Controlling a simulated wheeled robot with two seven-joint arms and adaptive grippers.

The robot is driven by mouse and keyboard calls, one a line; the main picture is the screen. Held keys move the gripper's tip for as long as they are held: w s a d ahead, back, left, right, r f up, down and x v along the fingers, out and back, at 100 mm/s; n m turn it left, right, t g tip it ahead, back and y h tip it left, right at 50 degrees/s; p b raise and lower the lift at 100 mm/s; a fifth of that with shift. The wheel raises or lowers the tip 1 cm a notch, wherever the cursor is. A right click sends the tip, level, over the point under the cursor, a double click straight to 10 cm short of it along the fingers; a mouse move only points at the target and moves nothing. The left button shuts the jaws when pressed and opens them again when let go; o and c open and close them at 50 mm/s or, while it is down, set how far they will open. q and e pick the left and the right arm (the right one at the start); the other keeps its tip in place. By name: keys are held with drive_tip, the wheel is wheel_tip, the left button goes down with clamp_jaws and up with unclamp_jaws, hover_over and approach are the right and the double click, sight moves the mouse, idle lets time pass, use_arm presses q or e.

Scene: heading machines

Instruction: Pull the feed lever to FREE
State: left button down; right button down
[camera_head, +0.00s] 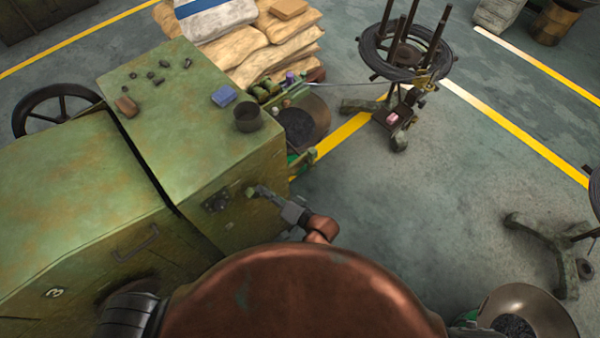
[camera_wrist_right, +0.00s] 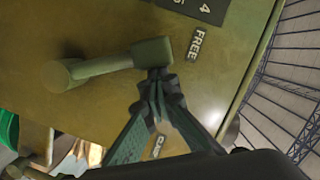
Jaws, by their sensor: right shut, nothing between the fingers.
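The feed lever (camera_wrist_right: 105,65) is a green bar on the machine's end face, with a round pivot at its left end in the right wrist view. Its knobbed end points toward the FREE label (camera_wrist_right: 197,45). A second label (camera_wrist_right: 156,146) is partly hidden behind my fingers. My right gripper (camera_wrist_right: 160,82) is shut and empty, its tips right at the near side of the knobbed end; whether they touch is unclear. In the head view my right gripper (camera_head: 261,191) reaches the end face beside the lever's end (camera_head: 250,192). My left gripper is not in view.
The green machine (camera_head: 190,120) fills the left, with a dark cup (camera_head: 248,117), a blue box (camera_head: 223,96) and small parts on top. Sacks (camera_head: 270,50) lie behind. A wire stand (camera_head: 405,60) stands at the back right.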

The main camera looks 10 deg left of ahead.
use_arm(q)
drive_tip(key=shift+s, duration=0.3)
use_arm(e)
drive_tip(key=shift+s+a+f, duration=0.15)
drive_tip(key=shift+s+f, duration=0.1)
drive_tip(key=shift+s, duration=0.05)
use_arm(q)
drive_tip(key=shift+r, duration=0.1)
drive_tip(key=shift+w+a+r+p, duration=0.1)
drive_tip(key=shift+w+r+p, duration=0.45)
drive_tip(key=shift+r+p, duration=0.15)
use_arm(e)
drive_tip(key=s+d+r, duration=0.2)
drive_tip(key=d+r, duration=0.1)
drive_tip(key=d, duration=0.8)
drive_tip(key=shift+r, duration=0.35)
drive_tip(key=shift+d, duration=0.1)
